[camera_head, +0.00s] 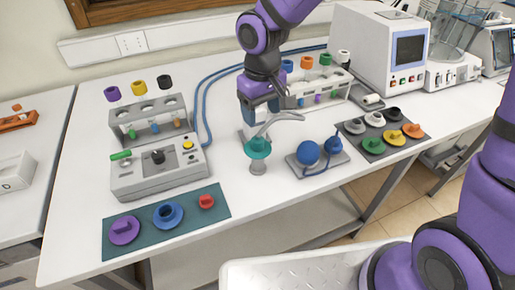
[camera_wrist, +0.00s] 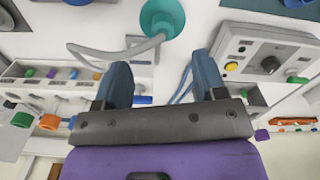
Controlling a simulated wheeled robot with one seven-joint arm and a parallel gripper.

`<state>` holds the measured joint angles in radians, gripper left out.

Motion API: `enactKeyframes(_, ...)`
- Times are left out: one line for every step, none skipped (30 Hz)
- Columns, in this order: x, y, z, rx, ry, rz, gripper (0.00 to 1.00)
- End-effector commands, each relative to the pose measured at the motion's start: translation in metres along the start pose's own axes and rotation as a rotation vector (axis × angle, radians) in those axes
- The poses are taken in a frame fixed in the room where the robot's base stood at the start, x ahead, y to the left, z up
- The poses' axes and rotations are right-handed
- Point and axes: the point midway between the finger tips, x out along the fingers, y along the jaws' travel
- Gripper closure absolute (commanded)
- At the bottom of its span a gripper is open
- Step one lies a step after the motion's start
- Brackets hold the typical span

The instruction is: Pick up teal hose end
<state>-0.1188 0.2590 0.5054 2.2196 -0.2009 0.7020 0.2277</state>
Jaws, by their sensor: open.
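The teal hose end (camera_head: 258,147) is a cone-like piece on top of a small grey stand, near the front middle of the table. A grey curved hose runs from it to the right and up.
A grey control box (camera_head: 158,172) stands left, with a teal mat (camera_head: 112,248) of coloured caps in front. A blue ball-like piece (camera_head: 308,153) on a grey plate is close on the right. A dark mat (camera_head: 372,146) with several caps lies farther right. A white rack (camera_head: 335,88) stands behind.

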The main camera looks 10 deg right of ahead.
Motion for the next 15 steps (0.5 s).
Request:
enactKeyframes(0.004,-0.002,-0.001,-0.004,-0.003,-0.004,0.35)
enactKeyframes(0.007,-0.003,-0.002,-0.006,-0.004,-0.005,0.35)
enactKeyframes(0.012,-0.003,-0.002,-0.008,-0.005,-0.006,0.35)
enactKeyframes(0.016,-0.003,-0.002,-0.008,-0.006,-0.006,0.35)
enactKeyframes(0.020,-0.004,-0.002,-0.008,-0.007,-0.006,0.35)
enactKeyframes(0.026,-0.004,-0.002,-0.008,-0.006,-0.007,0.35)
enactKeyframes(0.031,-0.004,-0.002,-0.009,-0.007,-0.006,0.35)
enactKeyframes(0.035,-0.004,-0.002,-0.009,-0.007,-0.006,0.35)
enactKeyframes(0.041,-0.004,-0.002,-0.007,-0.006,-0.006,0.35)
enactKeyframes(0.045,-0.003,-0.002,-0.007,-0.007,-0.006,0.35)
enactKeyframes(0.048,-0.003,-0.002,-0.008,-0.006,-0.005,0.35)
enactKeyframes(0.052,-0.003,-0.002,-0.007,-0.005,-0.005,0.35)
enactKeyframes(0.054,-0.003,-0.002,-0.006,-0.005,-0.005,0.35)
enactKeyframes(0.056,-0.004,-0.002,-0.006,-0.005,-0.005,0.35)
enactKeyframes(0.058,-0.004,-0.002,-0.007,-0.004,-0.005,0.35)
